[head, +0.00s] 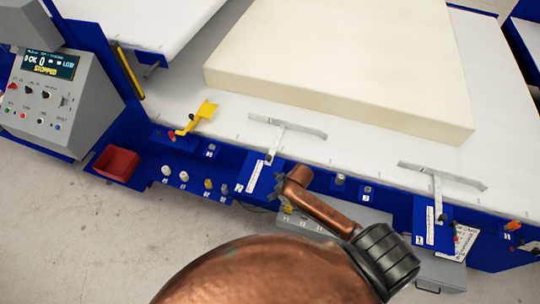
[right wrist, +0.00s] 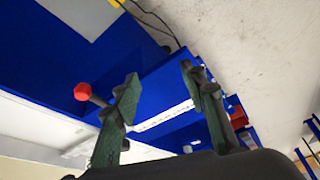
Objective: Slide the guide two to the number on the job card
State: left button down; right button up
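In the head view two grey guides with flat bars lie over the white table edge. The left guide (head: 288,126) has a blue plate with a white scale strip (head: 258,175) below it; the right guide (head: 440,178) has a similar strip (head: 431,222). A white printed card (head: 460,243) is at lower right, its text too small to read. My right gripper (head: 279,182) is beside the left guide's plate. In the right wrist view its fingers (right wrist: 160,72) are apart and empty, with a white strip (right wrist: 165,117) beyond and a red knob (right wrist: 82,91) beside the left finger. My left gripper is out of view.
A cream foam block (head: 340,65) lies on the white table. A yellow lever (head: 200,114), a red bin (head: 116,162) and several small knobs line the blue front. A control panel (head: 50,100) at left reads STOPPED. A grey drawer box (head: 310,220) sits below. Floor at lower left is clear.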

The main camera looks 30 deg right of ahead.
jog(key=w+r, duration=0.1)
jog(key=w, duration=0.1)
jog(key=w+d+r, duration=0.1)
jog(key=w, duration=0.1)
jog(key=w+d+r, duration=0.1)
jog(key=w, duration=0.1)
send_near(268, 157)
jog(key=f, duration=0.1)
jog(key=x, duration=0.7)
jog(key=shift+w+d+f, duration=0.1)
jog(key=shift+w+f, duration=0.25)
jog(key=shift+c, duration=0.4)
grip_shut()
